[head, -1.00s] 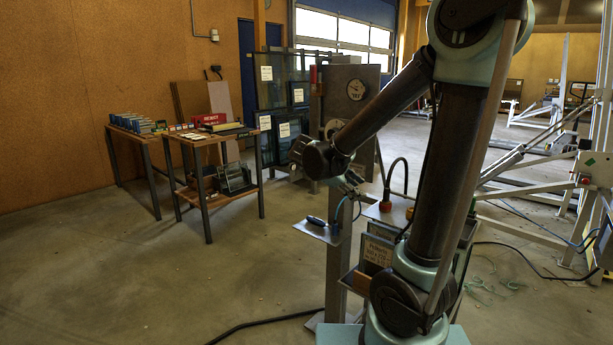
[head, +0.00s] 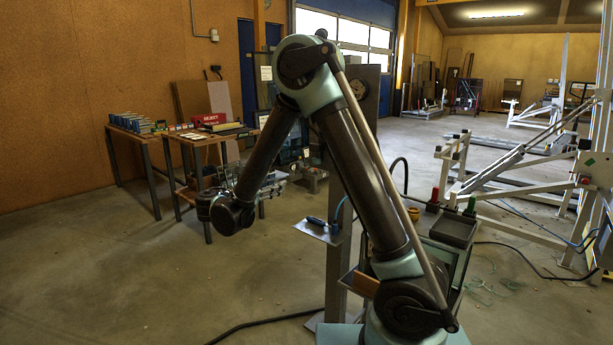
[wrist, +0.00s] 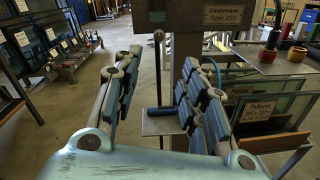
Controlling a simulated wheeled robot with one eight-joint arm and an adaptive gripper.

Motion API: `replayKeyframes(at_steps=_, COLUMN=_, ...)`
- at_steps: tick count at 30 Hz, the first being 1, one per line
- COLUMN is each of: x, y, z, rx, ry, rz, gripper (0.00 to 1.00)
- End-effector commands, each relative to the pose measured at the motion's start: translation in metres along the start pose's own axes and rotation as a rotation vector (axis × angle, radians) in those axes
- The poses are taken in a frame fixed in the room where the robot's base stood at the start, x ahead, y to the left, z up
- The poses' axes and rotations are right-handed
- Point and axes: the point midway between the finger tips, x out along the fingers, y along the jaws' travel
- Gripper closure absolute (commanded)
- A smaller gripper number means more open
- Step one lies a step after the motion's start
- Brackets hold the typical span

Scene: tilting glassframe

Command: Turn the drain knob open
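No part in view can be told for certain as the drain knob. In the wrist view a thin upright rod with a dark ball top (wrist: 159,37) stands in front of the grey post, seen between my fingers. My gripper (wrist: 161,60) is open, with its two padded fingers wide apart and nothing between them. The grey post (wrist: 183,58) with a "Cindercone Type 250" plate (wrist: 228,15) stands ahead. In the head view my arm hides much of the post and its panel, and a gauge (head: 357,88) shows partly.
A small shelf (head: 311,232) with a dark-handled tool sticks out from the post. Work tables (head: 196,142) stand at the left, and glass racks (wrist: 30,50) beyond. A cable crosses the floor.

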Motion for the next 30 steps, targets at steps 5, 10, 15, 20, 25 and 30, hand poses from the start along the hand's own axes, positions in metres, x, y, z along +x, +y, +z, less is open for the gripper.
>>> replayKeyframes(at_steps=5, x=0.004, y=0.002, z=-0.002, rx=-0.006, ry=-0.009, rz=0.005, gripper=0.61)
replayKeyframes(at_steps=10, x=0.029, y=0.001, z=-0.001, rx=-0.006, ry=-0.009, rz=0.002, gripper=0.61)
replayKeyframes(at_steps=15, x=0.059, y=0.001, z=-0.001, rx=-0.005, ry=-0.008, rz=0.003, gripper=0.61)
replayKeyframes(at_steps=20, x=0.088, y=0.001, z=-0.001, rx=-0.005, ry=-0.008, rz=0.002, gripper=0.61)
replayKeyframes(at_steps=25, x=0.117, y=0.001, z=0.000, rx=-0.005, ry=-0.008, rz=0.002, gripper=0.61)
replayKeyframes(at_steps=30, x=0.144, y=0.001, z=0.000, rx=-0.005, ry=-0.008, rz=0.003, gripper=0.61)
